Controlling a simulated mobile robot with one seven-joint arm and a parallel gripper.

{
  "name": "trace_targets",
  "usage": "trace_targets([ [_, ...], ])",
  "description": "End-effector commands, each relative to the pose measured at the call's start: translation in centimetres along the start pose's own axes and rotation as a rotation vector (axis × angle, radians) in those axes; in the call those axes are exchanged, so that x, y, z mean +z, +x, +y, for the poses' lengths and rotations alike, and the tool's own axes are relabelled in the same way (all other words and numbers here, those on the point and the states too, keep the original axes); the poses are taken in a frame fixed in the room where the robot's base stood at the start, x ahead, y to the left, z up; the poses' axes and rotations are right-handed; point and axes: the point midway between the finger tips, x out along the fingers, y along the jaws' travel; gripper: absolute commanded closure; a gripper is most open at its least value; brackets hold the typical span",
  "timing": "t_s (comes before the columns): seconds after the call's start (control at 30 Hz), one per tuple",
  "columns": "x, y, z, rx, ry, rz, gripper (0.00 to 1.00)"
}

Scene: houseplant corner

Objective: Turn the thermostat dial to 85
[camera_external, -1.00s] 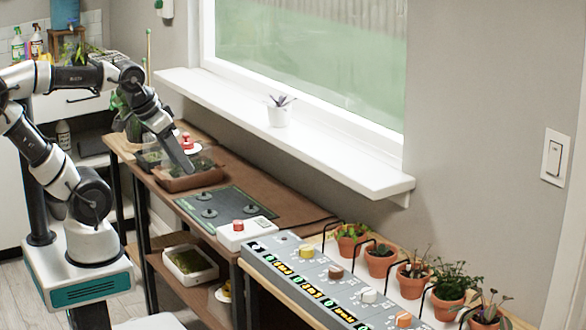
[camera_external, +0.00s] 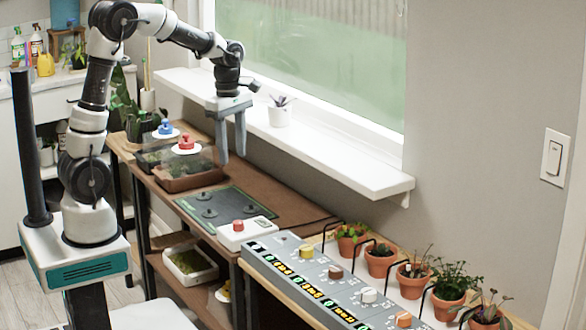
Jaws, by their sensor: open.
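A long grey control panel (camera_external: 262,256) lies along the front of the bench, with a row of lit displays. Several dials stand on it: a yellow dial (camera_external: 306,251), a brown dial (camera_external: 335,271), a white dial (camera_external: 368,295) and an orange dial (camera_external: 403,319). I cannot tell from the labels which one is the thermostat dial, and the settings are too small to read. My gripper (camera_external: 232,158) is open and empty, pointing down. It hangs above the bench behind the panel's left end, well apart from the dials.
A white box with a red button (camera_external: 238,225) sits left of the panel. Wire hoops and potted plants (camera_external: 411,277) line the panel's back. A white windowsill (camera_external: 330,166) juts out behind.

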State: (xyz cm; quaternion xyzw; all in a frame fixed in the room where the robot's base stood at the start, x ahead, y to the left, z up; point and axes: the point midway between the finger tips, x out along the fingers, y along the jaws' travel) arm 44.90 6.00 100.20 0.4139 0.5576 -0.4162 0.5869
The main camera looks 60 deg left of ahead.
Motion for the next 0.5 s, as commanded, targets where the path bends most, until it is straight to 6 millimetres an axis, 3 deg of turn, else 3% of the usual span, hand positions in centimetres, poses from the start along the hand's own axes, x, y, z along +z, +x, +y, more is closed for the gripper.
trace_targets([
  [0.1,-0.5,2.0,1.6,-0.044,-0.183,0.022,0.57],
  [0.2,-0.7,2.9,2.1,-0.057,-0.258,0.032,0.57],
  [0.37,-0.8,4.4,2.1,-0.06,-0.279,0.034,0.57],
  [0.5,-0.9,7.1,1.9,-0.063,-0.279,0.035,0.57],
])
